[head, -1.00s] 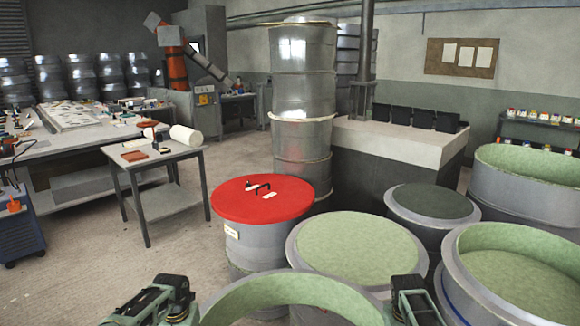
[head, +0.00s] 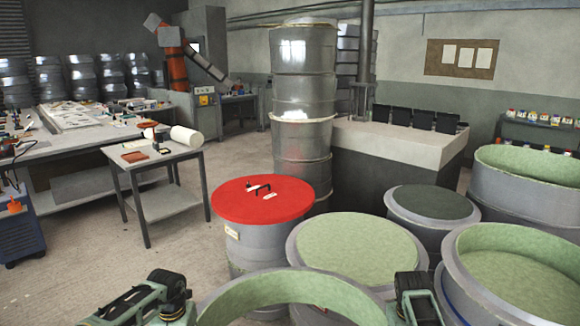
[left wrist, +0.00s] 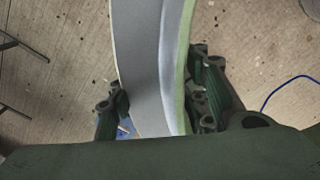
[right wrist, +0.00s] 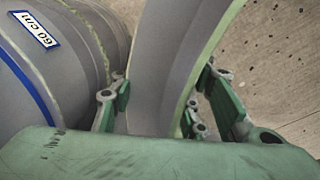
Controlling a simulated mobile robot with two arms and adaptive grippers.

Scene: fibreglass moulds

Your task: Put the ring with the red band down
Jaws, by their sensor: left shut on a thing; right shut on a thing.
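A wide grey ring with a pale green inner face (head: 290,283) is at the bottom edge of the head view, partly cut off. No red band shows on its visible part. My left gripper (left wrist: 160,100) is shut on its wall, one finger on each side; the ring's wall (left wrist: 145,60) runs between them. My right gripper (right wrist: 158,105) is shut on the wall at the other side of the ring (right wrist: 175,50). Bare floor shows beside the ring in both wrist views. Its lower edge is hidden, so I cannot tell its height.
A red-lidded drum (head: 263,200), a pale-green-topped mould (head: 358,250) and a dark-topped mould (head: 432,205) stand just beyond the ring. A blue-banded mould labelled 60 cm (right wrist: 35,75) is close beside my right gripper. Open floor (head: 110,270) lies left; a blue cable (left wrist: 275,92) crosses the floor.

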